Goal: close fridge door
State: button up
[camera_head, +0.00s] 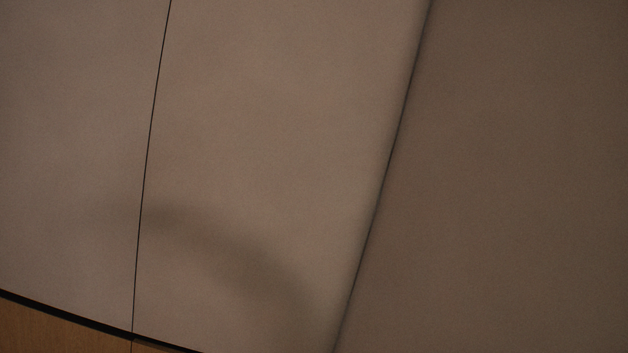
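Flat, plain grey-brown surfaces fill nearly the whole head view. A lighter panel (270,130) takes up the middle, and a darker face (520,180) fills the right side. A tilted dark line divides the two. I cannot tell which of these, if any, is the fridge door, or whether that door is open or shut. No handle shows. My gripper is not in view. A soft curved shadow lies on the lower part of the lighter panel; what casts it does not show.
Another light panel (70,120) lies at the left, beyond a thin dark seam. At the bottom left, a black gap runs above a wood-brown strip (50,330). The surfaces fill the view, and no free room shows.

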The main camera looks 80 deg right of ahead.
aim_at(500, 225)
jog(key=z, duration=0.05)
jog(key=i, duration=1.45)
jog(key=z, duration=3.7)
